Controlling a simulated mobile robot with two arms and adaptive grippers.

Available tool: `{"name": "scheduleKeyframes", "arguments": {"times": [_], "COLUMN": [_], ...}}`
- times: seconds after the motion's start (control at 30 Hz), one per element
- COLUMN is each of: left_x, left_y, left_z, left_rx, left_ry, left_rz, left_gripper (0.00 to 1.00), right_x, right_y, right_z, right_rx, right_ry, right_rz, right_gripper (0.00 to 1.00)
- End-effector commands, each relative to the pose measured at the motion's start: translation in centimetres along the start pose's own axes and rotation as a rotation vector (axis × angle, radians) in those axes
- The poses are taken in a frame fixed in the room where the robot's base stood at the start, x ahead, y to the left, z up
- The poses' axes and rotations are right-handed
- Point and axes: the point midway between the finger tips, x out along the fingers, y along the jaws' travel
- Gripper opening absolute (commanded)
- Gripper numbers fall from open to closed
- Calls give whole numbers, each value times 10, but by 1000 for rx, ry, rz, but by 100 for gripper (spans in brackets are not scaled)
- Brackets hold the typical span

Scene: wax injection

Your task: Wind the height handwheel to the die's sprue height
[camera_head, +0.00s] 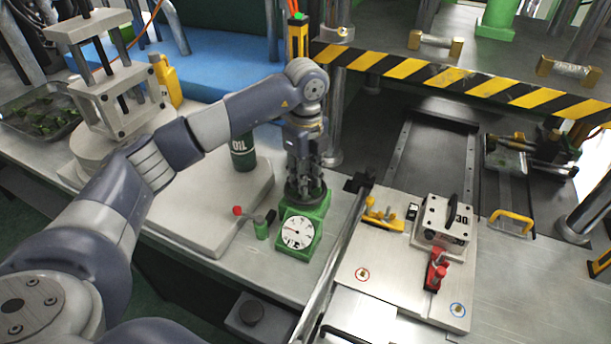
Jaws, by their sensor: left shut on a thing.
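My left arm comes in from the left and bends down over a green housing (301,240) with a round white dial on its front face. My left gripper (304,186) points down and is shut on the dark handwheel (313,203) on top of that housing. The gripper hides much of the wheel. The dial (297,232) faces me, but its numbers are too small to read. The die (444,222), a metal block marked 30 with a black handle, sits on a light plate (385,275) to the right. My right gripper is not in view.
A red-knobbed lever (240,211) stands left of the housing. A dark green OIL can (243,152) is behind my forearm. Yellow (383,215) and red (436,270) clamps flank the die. A black-yellow striped beam (450,78) crosses behind. The bench at lower right is clear.

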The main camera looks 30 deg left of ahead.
Motion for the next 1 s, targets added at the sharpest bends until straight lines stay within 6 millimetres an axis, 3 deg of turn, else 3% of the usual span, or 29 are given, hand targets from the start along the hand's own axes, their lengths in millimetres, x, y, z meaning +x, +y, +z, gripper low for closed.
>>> {"name": "scheduleKeyframes", "arguments": {"times": [0.3,0.77,0.8,0.87,0.9,1.0], "left_x": [-4,-4,-4,-4,-3,-2], "left_y": [-2,-2,-2,-2,-2,-1], "left_z": [2,2,2,2,2,1], "left_rx": [-104,-118,-117,-117,-117,-116], "left_ry": [-3,-3,-3,-2,-2,-2], "left_rz": [-10,-10,-11,-10,-9,-6], "left_gripper": [2,2,28,42,47,47], "right_x": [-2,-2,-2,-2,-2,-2], "right_y": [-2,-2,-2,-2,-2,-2], "right_z": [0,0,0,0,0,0], "right_rx": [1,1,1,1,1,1], "right_ry": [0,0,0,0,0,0], "right_rz": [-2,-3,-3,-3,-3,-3], "right_gripper": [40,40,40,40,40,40]}}
